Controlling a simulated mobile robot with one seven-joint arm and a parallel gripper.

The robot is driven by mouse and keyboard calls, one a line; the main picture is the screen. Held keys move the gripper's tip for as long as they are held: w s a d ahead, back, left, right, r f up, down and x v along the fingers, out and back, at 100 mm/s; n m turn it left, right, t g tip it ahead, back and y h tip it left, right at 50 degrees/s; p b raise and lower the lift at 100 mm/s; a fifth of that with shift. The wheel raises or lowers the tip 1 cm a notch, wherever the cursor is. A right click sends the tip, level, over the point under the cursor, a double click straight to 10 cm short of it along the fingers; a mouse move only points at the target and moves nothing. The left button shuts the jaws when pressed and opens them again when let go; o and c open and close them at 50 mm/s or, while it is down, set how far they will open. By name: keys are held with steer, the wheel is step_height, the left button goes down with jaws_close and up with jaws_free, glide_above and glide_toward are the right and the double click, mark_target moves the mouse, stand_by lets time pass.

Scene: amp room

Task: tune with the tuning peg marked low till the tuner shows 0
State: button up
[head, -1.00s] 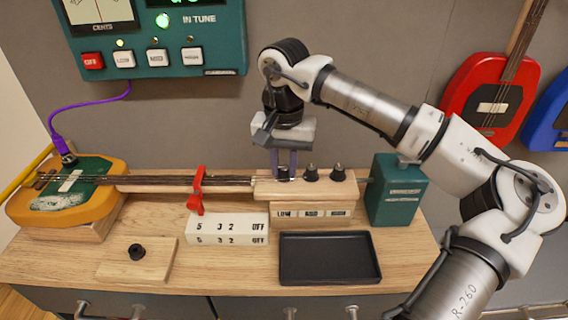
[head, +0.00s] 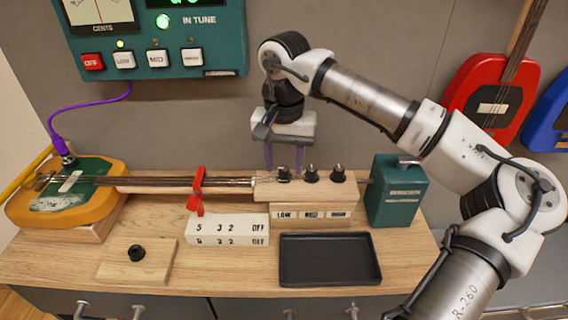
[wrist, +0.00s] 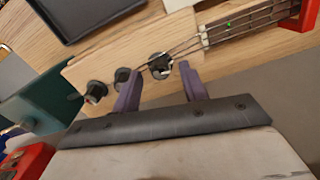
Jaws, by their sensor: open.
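The low peg (head: 283,174) is the leftmost of three black pegs on the pale wooden headstock (head: 305,190); the label LOW is on the block below it. My gripper (head: 284,166) is open above this peg. In the wrist view, my gripper's purple fingertips (wrist: 158,72) stand apart on either side of the low peg (wrist: 161,65), with nothing held. The teal tuner (head: 225,50) hangs on the wall. Its IN TUNE light (head: 163,21) glows green and a yellow light shows above the LOW button (head: 124,60). The green reading is cut off at the top.
The mid peg (head: 312,173) and high peg (head: 338,173) stand close to the right. A red clamp (head: 197,190) is on the neck. A black tray (head: 330,258) and a numbered white block (head: 227,229) lie in front; a teal box (head: 397,190) stands right.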

mark_target(284, 169)
step_height(284, 169, up, 13)
steer(key=shift+f, duration=0.15)
steer(key=shift+s+f, duration=0.1)
stand_by(0.3)
